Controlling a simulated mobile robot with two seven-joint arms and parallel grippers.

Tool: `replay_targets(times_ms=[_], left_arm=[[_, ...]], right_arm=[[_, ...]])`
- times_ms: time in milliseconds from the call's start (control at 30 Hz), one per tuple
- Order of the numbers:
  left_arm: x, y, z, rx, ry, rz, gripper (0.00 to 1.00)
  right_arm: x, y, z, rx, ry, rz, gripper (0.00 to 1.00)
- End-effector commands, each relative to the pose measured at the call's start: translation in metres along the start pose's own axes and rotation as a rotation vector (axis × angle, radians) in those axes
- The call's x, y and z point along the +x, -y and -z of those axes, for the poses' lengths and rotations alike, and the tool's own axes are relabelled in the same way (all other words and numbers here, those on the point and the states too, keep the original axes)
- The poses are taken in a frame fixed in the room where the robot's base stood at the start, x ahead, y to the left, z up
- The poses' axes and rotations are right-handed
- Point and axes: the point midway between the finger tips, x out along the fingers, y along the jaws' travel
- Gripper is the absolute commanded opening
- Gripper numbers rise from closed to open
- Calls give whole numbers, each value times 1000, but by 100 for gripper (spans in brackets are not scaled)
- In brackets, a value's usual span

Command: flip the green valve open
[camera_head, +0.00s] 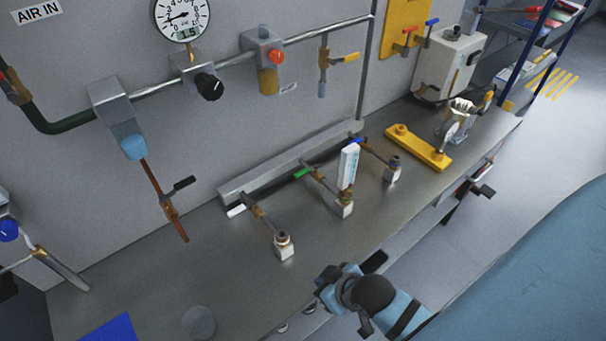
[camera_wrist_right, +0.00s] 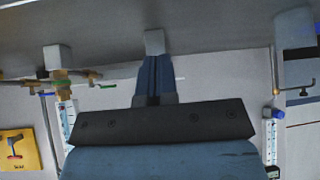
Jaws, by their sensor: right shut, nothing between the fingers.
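The green valve handle (camera_head: 303,173) is a small lever on the middle of three brass branch lines, near the manifold bar at the back of the bench. Its brass branch (camera_head: 322,183) runs to a small pale fitting (camera_head: 344,209). My right gripper (camera_head: 345,274) is at the bench's front edge, well in front of the green handle and apart from it. In the right wrist view its blue fingers (camera_wrist_right: 155,80) are together with nothing between them. A small green spot (camera_wrist_right: 107,86) shows there beside brass parts; I cannot tell whether it is the same handle. My left gripper is not in view.
A white-handled valve (camera_head: 236,211) lies left of the green one and a blue-handled valve (camera_head: 358,141) right. An upright flowmeter (camera_head: 348,165) stands close by the green branch. A yellow bracket (camera_head: 418,148) lies further right. The front bench strip is mostly clear.

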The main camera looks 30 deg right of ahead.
Motion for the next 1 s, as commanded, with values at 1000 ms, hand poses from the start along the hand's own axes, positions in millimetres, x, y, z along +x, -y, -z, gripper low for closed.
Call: replay_targets(times_ms=[1000], left_arm=[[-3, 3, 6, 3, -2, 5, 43]], right_arm=[[34, -145, 173, 1385, -140, -520, 0]])
